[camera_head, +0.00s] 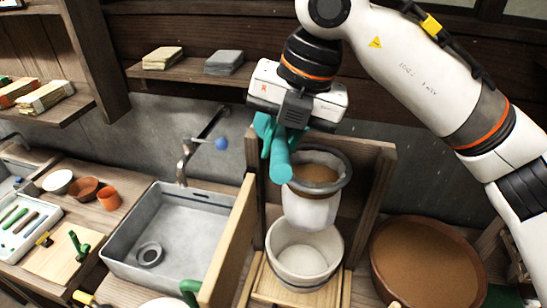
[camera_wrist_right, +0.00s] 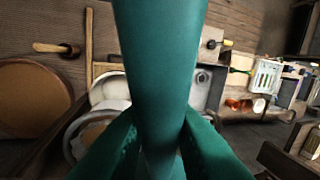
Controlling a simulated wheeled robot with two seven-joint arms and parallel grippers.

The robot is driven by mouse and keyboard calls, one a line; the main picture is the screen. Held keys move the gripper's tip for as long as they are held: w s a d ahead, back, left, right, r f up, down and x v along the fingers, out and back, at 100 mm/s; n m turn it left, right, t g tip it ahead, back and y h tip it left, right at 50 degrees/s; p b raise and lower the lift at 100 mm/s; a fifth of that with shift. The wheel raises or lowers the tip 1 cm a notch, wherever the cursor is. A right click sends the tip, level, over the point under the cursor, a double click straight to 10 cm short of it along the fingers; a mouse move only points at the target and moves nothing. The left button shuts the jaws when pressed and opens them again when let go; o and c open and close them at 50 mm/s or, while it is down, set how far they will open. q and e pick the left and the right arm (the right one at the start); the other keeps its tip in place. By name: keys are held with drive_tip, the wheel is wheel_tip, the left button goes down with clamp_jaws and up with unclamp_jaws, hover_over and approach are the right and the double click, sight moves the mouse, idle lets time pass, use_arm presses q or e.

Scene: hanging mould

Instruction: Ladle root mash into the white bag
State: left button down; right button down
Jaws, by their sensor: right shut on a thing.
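The white bag (camera_head: 309,209) hangs in a dark ring (camera_head: 340,166) on a wooden frame, with brown mash (camera_head: 316,174) inside its mouth. A wide brown tub (camera_head: 378,249) full of brown mash (camera_head: 425,262) stands to the right; a large brown round also shows at the left of the right wrist view (camera_wrist_right: 30,100). My right gripper (camera_head: 279,145) is shut on a thick teal handle (camera_head: 281,166), which also fills the middle of the wrist view (camera_wrist_right: 160,60). It is above and left of the bag's mouth in the picture. No ladle bowl shows. My left gripper is out of view.
A white bucket (camera_head: 304,276) stands under the bag. Wooden side boards (camera_head: 232,235) flank the frame. A grey sink (camera_head: 165,224) with a tap (camera_head: 183,160) is left, beside small bowls (camera_head: 84,189) and a tool tray (camera_head: 22,222). A shelf (camera_head: 190,71) runs behind.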

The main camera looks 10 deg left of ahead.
drive_tip(key=shift+d+f+y+b, duration=0.2)
drive_tip(key=shift+d+y+b, duration=0.1)
drive_tip(key=shift+y+b, duration=0.85)
drive_tip(key=shift+d+y+b, duration=0.3)
drive_tip(key=shift+y+b, duration=0.15)
drive_tip(key=shift+b, duration=0.4)
drive_tip(key=shift+w+d+f+y+b, duration=0.1)
drive_tip(key=shift+d+f+y+b, duration=0.6)
drive_tip(key=shift+y+b, duration=1.8)
drive_tip(key=shift+s+d+f+y+b, duration=0.1)
drive_tip(key=shift+d+f+y+b, duration=0.55)
drive_tip(key=shift+b, duration=3.6)
drive_tip(key=shift+w+d+f+y+b, duration=0.1)
drive_tip(key=shift+d+f+y+b, duration=0.55)
drive_tip(key=shift+y+b, duration=1.95)
drive_tip(key=shift+d+r+h+b, duration=0.15)
drive_tip(key=shift+r+h+b, duration=0.1)
drive_tip(key=shift+h+b, duration=0.5)
